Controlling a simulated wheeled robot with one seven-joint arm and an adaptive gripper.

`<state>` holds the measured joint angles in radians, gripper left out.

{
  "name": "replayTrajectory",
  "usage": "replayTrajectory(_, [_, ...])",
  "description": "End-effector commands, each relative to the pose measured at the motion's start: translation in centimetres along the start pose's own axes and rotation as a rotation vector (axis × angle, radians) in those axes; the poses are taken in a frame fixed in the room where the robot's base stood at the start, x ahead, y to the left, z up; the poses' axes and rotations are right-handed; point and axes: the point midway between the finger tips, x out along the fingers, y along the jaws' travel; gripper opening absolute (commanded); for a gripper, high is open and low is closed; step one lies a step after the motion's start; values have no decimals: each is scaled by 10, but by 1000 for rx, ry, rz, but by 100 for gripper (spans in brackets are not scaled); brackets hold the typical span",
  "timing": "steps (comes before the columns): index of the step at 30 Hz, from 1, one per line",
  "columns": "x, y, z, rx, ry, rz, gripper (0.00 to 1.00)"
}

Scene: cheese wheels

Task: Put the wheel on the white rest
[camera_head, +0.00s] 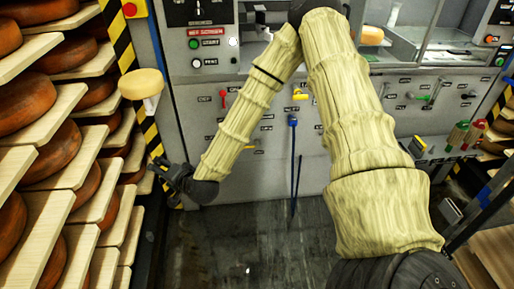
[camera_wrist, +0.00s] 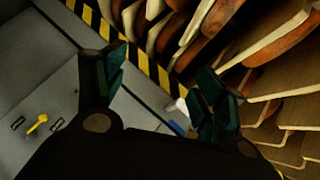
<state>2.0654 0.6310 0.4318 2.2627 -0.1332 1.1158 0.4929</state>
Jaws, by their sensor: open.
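A pale yellow cheese wheel (camera_head: 142,83) sits on top of a small white rest (camera_head: 151,105) beside the black-and-yellow striped post, at the left in the head view. My gripper (camera_head: 164,177) is below and slightly right of them, near the shelf ends, and apart from the wheel. In the wrist view my gripper (camera_wrist: 162,75) has its two fingers spread wide with nothing between them. A small white piece (camera_wrist: 178,106) shows between the fingers there; I cannot tell whether it is the rest. The pale wheel is not clearly visible in the wrist view.
Shelves (camera_head: 50,178) of orange-brown cheese wheels fill the left side, close to my gripper. A grey machine front (camera_head: 272,135) with levers stands behind my arm. Another yellow piece (camera_head: 370,36) lies in the machine's opening. Dark floor (camera_head: 235,245) is clear in the middle.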

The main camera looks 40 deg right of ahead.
Motion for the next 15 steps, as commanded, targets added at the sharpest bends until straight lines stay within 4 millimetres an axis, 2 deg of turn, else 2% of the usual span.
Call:
replayTrajectory(1, [-6, 30, 24, -62, -53, 60, 70])
replayTrajectory(6, [-40, 124, 86, -259, -225, 244, 70])
replayTrajectory(11, [-88, 207, 127, -439, -395, 406, 70])
replayTrajectory(15, [-141, 271, 149, -591, -548, 537, 70])
